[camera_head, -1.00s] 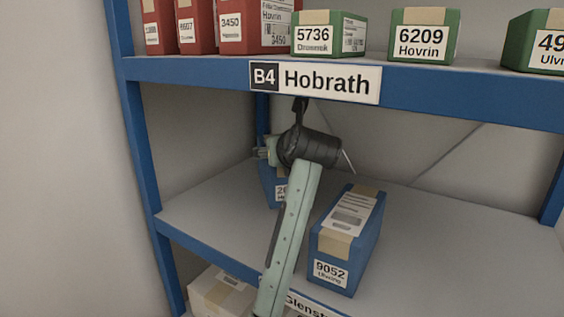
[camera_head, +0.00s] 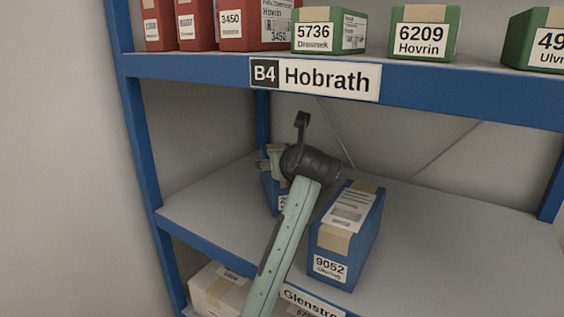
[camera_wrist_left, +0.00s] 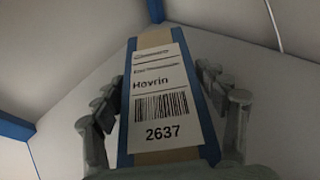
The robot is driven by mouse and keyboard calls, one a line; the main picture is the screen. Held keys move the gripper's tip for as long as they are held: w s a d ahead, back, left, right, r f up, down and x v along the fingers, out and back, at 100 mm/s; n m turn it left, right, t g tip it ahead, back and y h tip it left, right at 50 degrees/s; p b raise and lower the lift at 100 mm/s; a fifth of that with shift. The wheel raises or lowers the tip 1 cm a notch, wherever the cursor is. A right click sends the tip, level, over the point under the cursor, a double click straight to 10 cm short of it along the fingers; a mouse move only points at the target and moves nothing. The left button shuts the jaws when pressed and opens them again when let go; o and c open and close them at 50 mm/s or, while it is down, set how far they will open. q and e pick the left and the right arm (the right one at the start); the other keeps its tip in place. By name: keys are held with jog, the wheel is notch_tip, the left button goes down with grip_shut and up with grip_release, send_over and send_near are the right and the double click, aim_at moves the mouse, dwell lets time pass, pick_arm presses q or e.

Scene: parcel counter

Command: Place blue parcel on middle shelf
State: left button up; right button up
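The blue parcel (camera_head: 270,192) is at the left part of the middle shelf (camera_head: 200,216), mostly hidden behind my left gripper and wrist in the head view. In the left wrist view the blue parcel (camera_wrist_left: 160,100) shows its tan tape and a white label reading Hovrin 2637. My left gripper (camera_head: 268,163) is at the parcel's upper part. In the left wrist view my left gripper (camera_wrist_left: 163,80) has its fingers along both sides of the parcel, shut on it. Whether the parcel's base touches the shelf is hard to tell. My right gripper is out of view.
Another blue parcel (camera_head: 345,235), labelled 9052, stands to the right near the front edge. The shelf right of it is free. The upper shelf (camera_head: 450,97), marked B4 Hobrath, holds red and green parcels. A white box (camera_head: 216,290) sits below. A blue post (camera_head: 142,160) stands left.

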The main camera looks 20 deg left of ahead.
pick_arm(q)
jog(key=shift+o, duration=0.7)
jog(key=shift+r, duration=0.1)
jog(key=shift+s+d, duration=0.2)
jog(key=b+v, duration=0.1)
jog(key=v, duration=1)
jog(key=shift+s+r, duration=0.2)
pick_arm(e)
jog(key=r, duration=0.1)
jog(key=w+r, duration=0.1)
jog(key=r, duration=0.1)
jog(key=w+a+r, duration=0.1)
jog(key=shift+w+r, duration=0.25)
